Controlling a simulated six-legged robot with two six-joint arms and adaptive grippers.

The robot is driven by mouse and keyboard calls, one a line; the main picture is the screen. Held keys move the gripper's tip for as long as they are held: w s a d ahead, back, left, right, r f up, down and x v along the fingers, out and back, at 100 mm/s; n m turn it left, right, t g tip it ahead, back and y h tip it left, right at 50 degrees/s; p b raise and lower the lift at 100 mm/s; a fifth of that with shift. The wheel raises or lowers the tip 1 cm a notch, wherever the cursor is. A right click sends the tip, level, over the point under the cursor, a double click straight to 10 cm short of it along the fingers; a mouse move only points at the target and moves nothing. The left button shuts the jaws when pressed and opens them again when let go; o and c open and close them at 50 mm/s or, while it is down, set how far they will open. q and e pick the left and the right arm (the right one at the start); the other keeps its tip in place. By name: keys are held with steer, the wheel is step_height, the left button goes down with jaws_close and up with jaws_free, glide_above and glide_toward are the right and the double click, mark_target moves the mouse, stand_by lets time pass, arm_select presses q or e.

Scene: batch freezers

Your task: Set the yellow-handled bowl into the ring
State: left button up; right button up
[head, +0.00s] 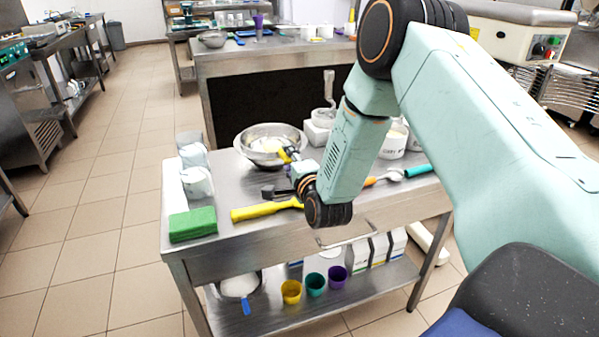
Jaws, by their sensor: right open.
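A shiny metal bowl (246,151) stands on the near steel table, with a paler round shape inside it. A short yellow handle (287,154) shows at its right front rim, partly hidden by my right gripper. My right gripper (288,166) is open, just right of and in front of the bowl, close to the handle. Whether it touches the handle cannot be told. I cannot make out a separate ring; it may be hidden by the bowl or my arm. My left gripper is out of view.
On the near table lie a green sponge (192,225), a yellow-handled tool (262,210) and white containers (196,182). A white tub (393,143) stands behind my right arm. Coloured cups (315,284) are on the shelf below. Bare tabletop shows left of the bowl.

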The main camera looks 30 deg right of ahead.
steer(key=v, duration=1)
steer(key=shift+r, duration=0.25)
steer(key=shift+w, duration=0.1)
steer(key=s+a+f+n+g+y, duration=0.2)
steer(key=s+a+f+n+g, duration=0.1)
steer(key=s+f+n+g, duration=0.25)
steer(key=s+a+f+n+g+y, duration=0.15)
steer(key=s+a+f+n, duration=0.25)
steer(key=f+n, duration=0.4)
steer(key=s+a+f+n+g, duration=0.2)
steer(key=s+f+n+g, duration=0.1)
steer(key=s, duration=0.9)
steer(key=s+a+f+n+g, duration=0.2)
steer(key=s+f+n+g, duration=0.2)
steer(key=s, duration=0.8)
step_height(320, 180, down, 5)
steer(key=shift+s+a+r+g, duration=0.2)
steer(key=shift+s+a+g, duration=0.2)
steer(key=shift+g, duration=0.7)
steer(key=shift+w+y, duration=0.15)
steer(key=shift+y, duration=0.2)
